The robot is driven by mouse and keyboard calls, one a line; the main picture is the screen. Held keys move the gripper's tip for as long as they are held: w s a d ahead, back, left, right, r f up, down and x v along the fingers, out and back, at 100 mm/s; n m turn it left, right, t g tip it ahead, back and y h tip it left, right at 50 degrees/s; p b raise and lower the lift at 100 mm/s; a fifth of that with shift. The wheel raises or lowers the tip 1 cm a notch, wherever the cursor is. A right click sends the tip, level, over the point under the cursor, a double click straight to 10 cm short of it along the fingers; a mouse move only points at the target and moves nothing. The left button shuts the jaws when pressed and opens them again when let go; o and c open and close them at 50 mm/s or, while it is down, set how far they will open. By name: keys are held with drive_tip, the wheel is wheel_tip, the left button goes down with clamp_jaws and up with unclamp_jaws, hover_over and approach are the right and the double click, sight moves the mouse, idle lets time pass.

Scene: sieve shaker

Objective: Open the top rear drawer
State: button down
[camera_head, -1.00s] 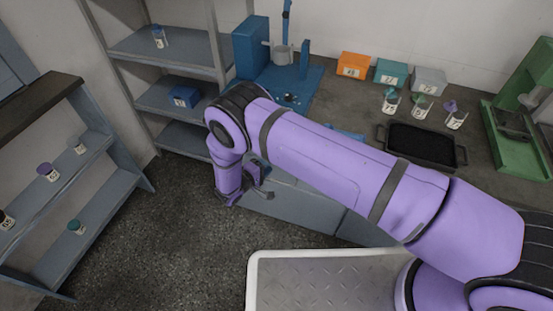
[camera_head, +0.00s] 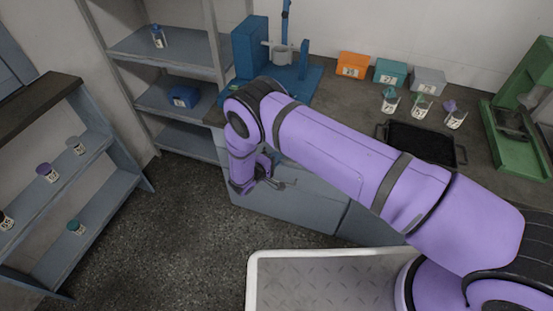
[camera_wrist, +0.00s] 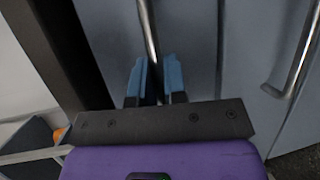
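The grey-blue cabinet front (camera_head: 290,205) stands under the worktop in the head view, with my gripper (camera_head: 282,182) close in front of its upper left part. In the wrist view, a metal bar handle (camera_wrist: 148,28) on the grey front runs toward the gap between the two blue fingertips of my gripper (camera_wrist: 156,78). The fingers are apart, one on each side of the handle's line. I cannot tell whether they touch it. The drawer front (camera_wrist: 190,35) looks closed. My arm hides part of the cabinet in the head view.
A second handle (camera_wrist: 297,60) is at the right in the wrist view. The worktop holds a blue machine (camera_head: 252,45), a black tray (camera_head: 420,142), small boxes and cups. A shelf rack (camera_head: 165,45) stands behind left. The floor (camera_head: 165,220) left of the cabinet is clear.

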drive_tip(key=s+a, duration=0.3)
drive_tip(key=s, duration=0.7)
drive_tip(key=s+a, duration=0.4)
drive_tip(key=s, duration=0.6)
drive_tip(key=s+a, duration=0.4)
drive_tip(key=s, duration=0.6)
drive_tip(key=c, duration=1.2)
unclamp_jaws()
drive_tip(key=v, duration=1)
drive_tip(key=shift+s+a+r, duration=0.15)
drive_tip(key=shift+s+a, duration=0.05)
drive_tip(key=shift+s, duration=0.1)
